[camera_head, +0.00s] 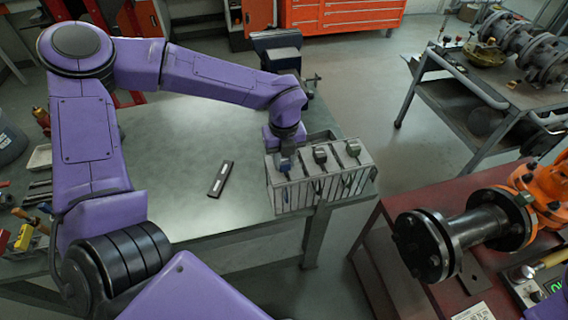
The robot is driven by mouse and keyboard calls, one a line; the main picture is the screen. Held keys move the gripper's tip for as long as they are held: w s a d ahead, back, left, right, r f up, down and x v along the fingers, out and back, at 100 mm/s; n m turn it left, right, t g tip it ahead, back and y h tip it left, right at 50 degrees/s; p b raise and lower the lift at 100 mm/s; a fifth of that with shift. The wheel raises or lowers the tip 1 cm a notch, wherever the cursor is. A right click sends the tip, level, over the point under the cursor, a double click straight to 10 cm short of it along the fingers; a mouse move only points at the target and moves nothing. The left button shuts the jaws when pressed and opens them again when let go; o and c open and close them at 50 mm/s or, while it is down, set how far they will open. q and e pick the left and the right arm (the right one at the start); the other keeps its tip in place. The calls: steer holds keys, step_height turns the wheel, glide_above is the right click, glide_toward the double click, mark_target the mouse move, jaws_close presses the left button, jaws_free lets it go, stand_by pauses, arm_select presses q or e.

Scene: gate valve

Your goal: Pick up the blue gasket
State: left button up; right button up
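A grey metal rack (320,190) with slots stands on the right front corner of the workbench. A small blue part (285,165), which looks like the blue gasket's top, shows at the rack's left compartment; the rest is hidden in the rack. My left gripper (286,155) reaches down directly over it, touching or very close. Its fingers are too small and covered to tell whether they are closed on it. Two dark grey tabbed parts (320,155) (352,148) stand in the other compartments. My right gripper is not in view.
The workbench (190,130) is mostly clear, with a dark level-like bar (221,179) left of the rack. A vise (280,50) is at its back. A flanged black pipe with an orange valve (450,240) sits on the red table at right. Hand tools lie at the left.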

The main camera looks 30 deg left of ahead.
arm_select(q)
jaws_close()
steer(key=shift+w, duration=0.1)
steer(key=shift+r, duration=0.25)
step_height(320, 180, up, 18)
steer(key=b, duration=0.2)
steer(key=shift+f+b, duration=0.25)
steer(key=shift+b, duration=0.15)
steer(key=shift+f, duration=0.15)
steer(key=shift+f, duration=0.15)
